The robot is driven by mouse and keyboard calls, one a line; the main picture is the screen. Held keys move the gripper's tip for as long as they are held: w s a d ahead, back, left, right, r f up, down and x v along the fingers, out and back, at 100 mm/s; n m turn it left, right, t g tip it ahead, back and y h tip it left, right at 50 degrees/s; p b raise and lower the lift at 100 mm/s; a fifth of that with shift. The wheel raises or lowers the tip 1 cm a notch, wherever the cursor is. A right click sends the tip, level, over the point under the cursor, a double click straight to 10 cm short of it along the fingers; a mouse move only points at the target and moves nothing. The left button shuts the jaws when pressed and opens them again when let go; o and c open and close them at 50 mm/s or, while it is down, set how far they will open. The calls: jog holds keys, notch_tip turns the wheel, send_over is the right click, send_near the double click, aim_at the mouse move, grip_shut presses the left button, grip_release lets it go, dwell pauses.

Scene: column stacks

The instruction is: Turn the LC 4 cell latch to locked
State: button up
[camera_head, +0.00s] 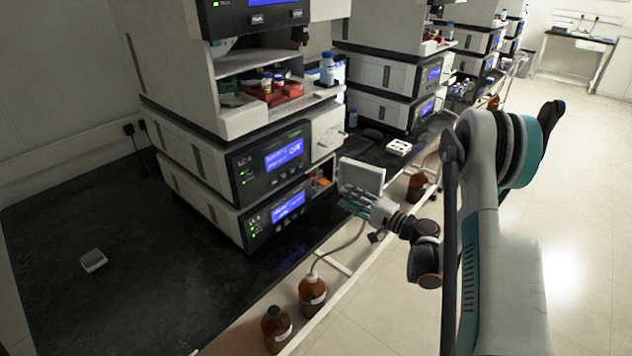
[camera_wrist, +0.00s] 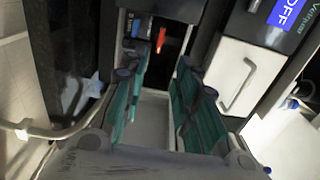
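The LC-4 stack (camera_head: 208,160) stands on the dark bench, its modules showing blue displays. In its lower module, a compartment stands open, with a white door panel (camera_head: 362,174) swung out. A small orange-red lever, apparently the cell latch (camera_wrist: 161,40), shows inside the dark compartment in the wrist view. An orange spot, likely the same latch (camera_head: 323,184), shows in the head view. My gripper (camera_head: 348,198) is outside the compartment, close to the open door. In the wrist view my gripper (camera_wrist: 160,75) is open, its teal fingers apart and empty, with the latch beyond them. The latch's exact setting cannot be read.
A closed white panel with a handle (camera_wrist: 238,76) sits beside the compartment in the wrist view. A pale tube (camera_head: 345,245) hangs below my gripper. Brown bottles (camera_head: 312,294) stand under the bench edge. Another stack (camera_head: 385,70) stands farther back. The floor right is clear.

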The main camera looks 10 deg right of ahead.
aim_at(313, 178)
jog(key=b+x, duration=0.2)
jog(key=x, duration=1.1)
jog(key=shift+w+a+b, duration=0.2)
jog(key=shift+b, duration=0.2)
grip_shut()
